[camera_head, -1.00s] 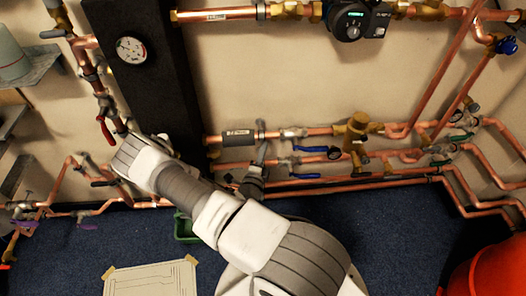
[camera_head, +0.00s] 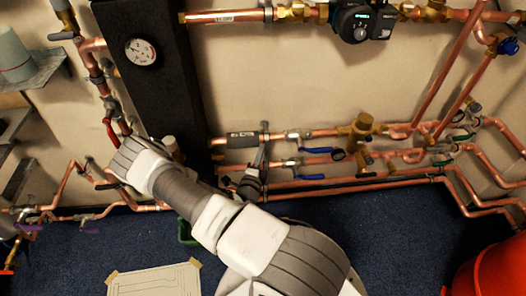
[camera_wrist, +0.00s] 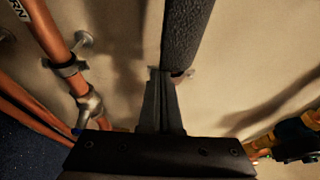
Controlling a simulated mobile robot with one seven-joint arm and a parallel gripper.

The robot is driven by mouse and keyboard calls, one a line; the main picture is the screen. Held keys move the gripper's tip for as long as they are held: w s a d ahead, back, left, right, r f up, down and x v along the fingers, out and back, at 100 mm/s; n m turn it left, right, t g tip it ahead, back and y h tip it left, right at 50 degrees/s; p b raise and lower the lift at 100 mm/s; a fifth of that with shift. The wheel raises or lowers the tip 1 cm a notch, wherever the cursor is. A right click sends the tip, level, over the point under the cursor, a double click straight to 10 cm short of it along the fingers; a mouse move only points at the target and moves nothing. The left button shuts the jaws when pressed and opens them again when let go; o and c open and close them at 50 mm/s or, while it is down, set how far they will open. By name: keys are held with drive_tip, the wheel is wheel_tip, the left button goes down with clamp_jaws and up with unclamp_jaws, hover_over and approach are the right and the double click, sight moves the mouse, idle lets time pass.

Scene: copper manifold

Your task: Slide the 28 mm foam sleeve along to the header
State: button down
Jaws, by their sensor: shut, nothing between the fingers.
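The grey foam sleeve (camera_head: 242,139), with a small pale label, sits around the upper of the low copper pipes (camera_head: 217,143), just right of the black column. In the wrist view a dark, rough-surfaced length that looks like the sleeve (camera_wrist: 188,30) runs from the top edge down to my fingertips. My gripper (camera_head: 262,153) is shut and empty, close to the sleeve's right end. Its fingers (camera_wrist: 165,76) meet the near end of that dark length in the wrist view; whether they touch it I cannot tell. I cannot identify the header with certainty.
A black column (camera_head: 145,90) with a gauge (camera_head: 141,52) stands left of the sleeve. Blue-handled valves (camera_head: 306,150) and a brass fitting (camera_head: 362,130) lie right. A labelled copper pipe (camera_wrist: 45,35) and clip (camera_wrist: 68,67) run beside my fingers. A red bucket (camera_head: 490,268) stands front right.

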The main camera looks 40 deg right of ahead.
sight(243, 139)
drive_tip(key=w+a, duration=0.1)
drive_tip(key=a, duration=0.1)
drive_tip(key=w+a, duration=0.1)
drive_tip(key=shift+w+a+p, duration=0.2)
drive_tip(key=shift+a+p, duration=0.15)
drive_tip(key=shift+a, duration=0.05)
drive_tip(key=shift+s, duration=0.1)
